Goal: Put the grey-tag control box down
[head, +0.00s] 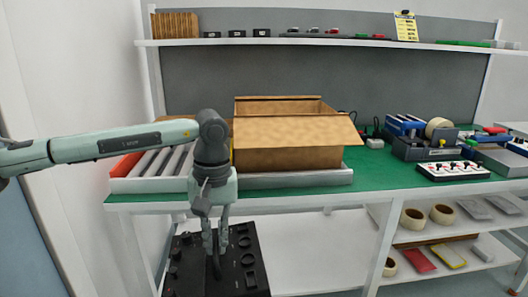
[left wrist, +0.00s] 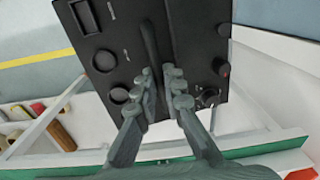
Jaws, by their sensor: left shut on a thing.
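The control box (head: 255,240) is black, with several round knobs and a dark bar handle on its face. My left gripper (head: 215,248) comes down from above and is shut on the handle. The box shows low in the head view, in front of the green bench's front edge, its lower part cut off by the frame. In the left wrist view the box (left wrist: 105,30) fills the upper middle, with the fingers (left wrist: 162,78) on both sides of the handle. I cannot make out a grey tag. My right gripper is not in view.
An open cardboard carton (head: 290,145) stands on a roller conveyor (head: 150,184) on the green bench (head: 390,178). A white panel with red knobs (head: 455,171) and a tool tray (head: 425,149) are on the right. Tape rolls (head: 413,218) lie on a lower shelf.

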